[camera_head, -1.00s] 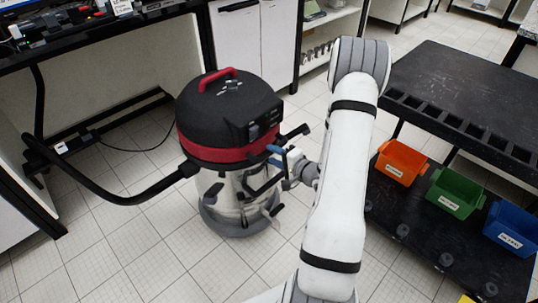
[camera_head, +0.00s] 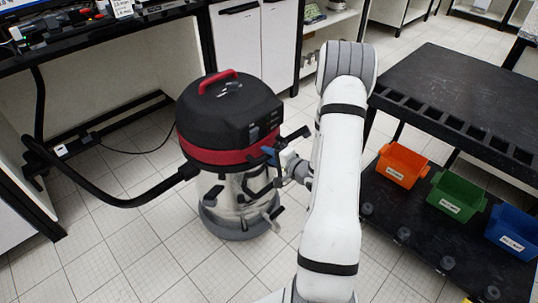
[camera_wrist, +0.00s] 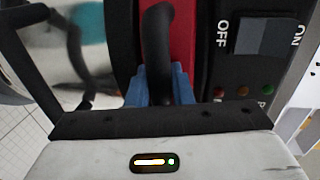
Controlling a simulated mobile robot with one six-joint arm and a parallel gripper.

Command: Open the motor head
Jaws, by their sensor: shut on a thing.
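The vacuum's motor head (camera_head: 225,105) is a black dome with a red handle on top and a red band around its lower edge. It sits on the shiny metal drum (camera_head: 232,205). My gripper (camera_head: 270,155) is at the right front side of the head. In the wrist view its blue fingers (camera_wrist: 158,88) are closed on a black latch lever (camera_wrist: 158,45), which lies over the red band (camera_wrist: 183,40). The ON/OFF switch (camera_wrist: 262,38) is just right of the fingers. Whether the latch is fastened or released cannot be told.
A black hose (camera_head: 110,195) runs left from the vacuum beside a workbench (camera_head: 90,38). At the right stands a black cart (camera_head: 455,95) with orange (camera_head: 402,165), green (camera_head: 455,195) and blue bins on its lower shelf.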

